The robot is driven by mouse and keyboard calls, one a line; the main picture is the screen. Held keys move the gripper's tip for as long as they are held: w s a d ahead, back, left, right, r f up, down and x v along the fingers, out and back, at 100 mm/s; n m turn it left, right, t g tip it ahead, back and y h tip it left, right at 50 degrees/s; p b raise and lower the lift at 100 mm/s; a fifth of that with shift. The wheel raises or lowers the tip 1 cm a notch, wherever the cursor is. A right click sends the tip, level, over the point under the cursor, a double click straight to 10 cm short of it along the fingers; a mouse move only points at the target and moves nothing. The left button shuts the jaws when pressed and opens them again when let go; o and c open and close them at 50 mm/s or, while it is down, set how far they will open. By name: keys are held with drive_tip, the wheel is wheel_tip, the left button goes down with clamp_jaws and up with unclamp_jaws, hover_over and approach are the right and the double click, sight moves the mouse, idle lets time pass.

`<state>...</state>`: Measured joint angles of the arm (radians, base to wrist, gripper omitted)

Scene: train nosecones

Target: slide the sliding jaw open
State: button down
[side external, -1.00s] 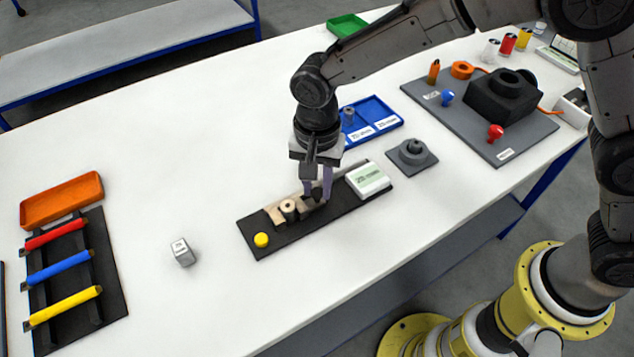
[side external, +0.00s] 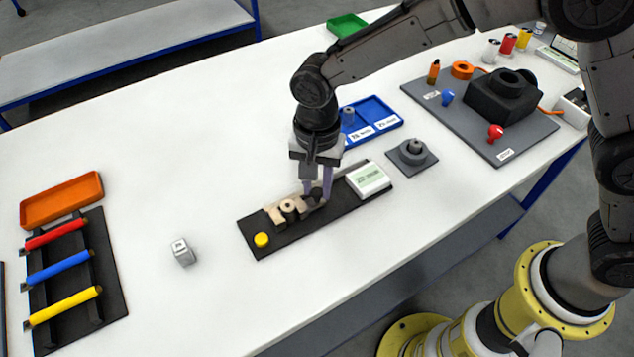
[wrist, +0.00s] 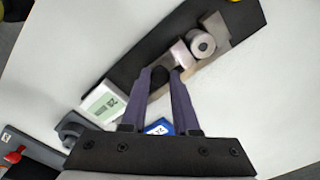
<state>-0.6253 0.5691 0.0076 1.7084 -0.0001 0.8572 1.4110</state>
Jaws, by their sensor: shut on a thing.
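The vise-like fixture has a long black base (side external: 268,243) on the white table. A metal sliding jaw (wrist: 181,52) stands on it, beside a pale cylinder with a dark hole (wrist: 201,43). The cylinder also shows in the side view (side external: 289,206), between the sliding jaw and a tan fixed jaw (side external: 272,214). My gripper (side external: 317,197) points down over the fixture, on the sliding jaw's side. In the wrist view its fingers (wrist: 171,75) close around a small dark knob at the sliding jaw. The fingers partly hide the knob.
A white labelled box (side external: 369,179) sits at the base's right end, a yellow button (side external: 261,240) at its left end. A blue tray (side external: 371,122) and a grey plate with a post (side external: 412,157) stand behind and right. A small grey cube (side external: 183,252) lies left.

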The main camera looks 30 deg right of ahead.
drive_tip(key=shift+r, duration=0.1)
drive_tip(key=shift+d, duration=1.3)
drive_tip(key=c, duration=0.9)
unclamp_jaws()
drive_tip(key=shift+d, duration=0.1)
wheel_tip(320, 180, up, 14)
drive_tip(key=shift+f, duration=0.1)
